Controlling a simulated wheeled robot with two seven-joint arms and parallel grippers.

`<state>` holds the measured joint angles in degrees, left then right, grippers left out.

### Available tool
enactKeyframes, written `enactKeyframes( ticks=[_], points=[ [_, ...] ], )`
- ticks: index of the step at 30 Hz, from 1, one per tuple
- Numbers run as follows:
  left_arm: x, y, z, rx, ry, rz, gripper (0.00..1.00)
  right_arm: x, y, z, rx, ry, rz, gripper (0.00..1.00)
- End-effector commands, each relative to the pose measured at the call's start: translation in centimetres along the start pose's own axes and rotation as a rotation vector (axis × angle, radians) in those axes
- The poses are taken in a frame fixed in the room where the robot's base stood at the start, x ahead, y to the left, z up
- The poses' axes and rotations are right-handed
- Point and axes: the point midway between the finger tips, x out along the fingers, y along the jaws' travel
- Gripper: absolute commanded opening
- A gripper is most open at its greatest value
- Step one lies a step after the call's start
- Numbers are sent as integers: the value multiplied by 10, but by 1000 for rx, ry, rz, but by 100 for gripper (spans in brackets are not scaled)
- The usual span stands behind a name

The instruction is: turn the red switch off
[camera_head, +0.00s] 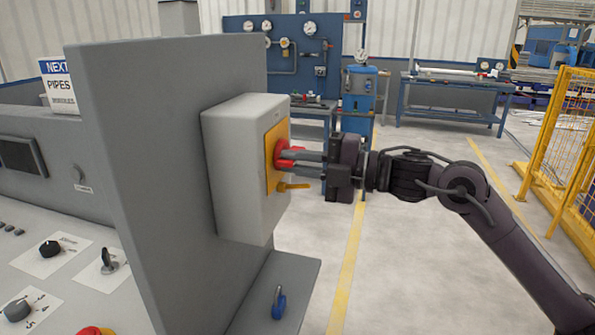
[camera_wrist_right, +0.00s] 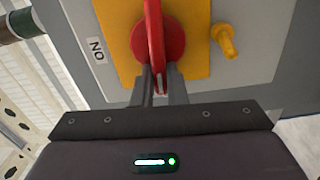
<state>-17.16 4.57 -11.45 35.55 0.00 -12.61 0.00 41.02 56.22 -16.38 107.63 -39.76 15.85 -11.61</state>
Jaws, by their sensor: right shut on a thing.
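The red switch (camera_head: 283,153) is a round red knob with a raised handle on a yellow plate (camera_head: 271,166), on the side of a grey box (camera_head: 232,165). My right gripper (camera_head: 298,163) reaches it from the right, with its fingers at the handle. In the right wrist view the red switch (camera_wrist_right: 155,42) shows its handle running up and down the picture, with its lower end between the fingertips of my right gripper (camera_wrist_right: 160,80). The fingers are shut on the handle. An "ON" label (camera_wrist_right: 97,50) is left of the yellow plate there. My left gripper is not in view.
A small yellow lever (camera_head: 292,186) sticks out just below the red switch. The box hangs on a grey upright panel (camera_head: 165,130) beside a control desk with knobs (camera_head: 50,248). A blue padlock (camera_head: 279,302) is on the ledge below. Open floor lies to the right.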

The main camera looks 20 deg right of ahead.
Motion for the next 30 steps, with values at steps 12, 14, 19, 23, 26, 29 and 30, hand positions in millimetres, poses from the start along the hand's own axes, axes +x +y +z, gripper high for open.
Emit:
enactKeyframes(
  ticks=[12, 14, 19, 23, 26, 29, 30],
  points=[
    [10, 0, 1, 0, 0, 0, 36, 0, -4, 0, -88, 2, -4, 0],
    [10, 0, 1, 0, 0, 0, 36, 0, -4, 0, -89, 2, -4, 0],
    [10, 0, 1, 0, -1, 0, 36, 0, -5, 0, -89, 2, -5, 0],
    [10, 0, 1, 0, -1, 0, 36, 0, -5, 0, -89, 2, -5, 14],
    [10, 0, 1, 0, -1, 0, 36, 0, -5, 0, -88, 2, -5, 27],
    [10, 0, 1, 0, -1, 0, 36, 0, -4, 0, -88, 1, -3, 34],
    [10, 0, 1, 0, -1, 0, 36, 0, -4, 0, -88, 1, -3, 34]
  ],
)
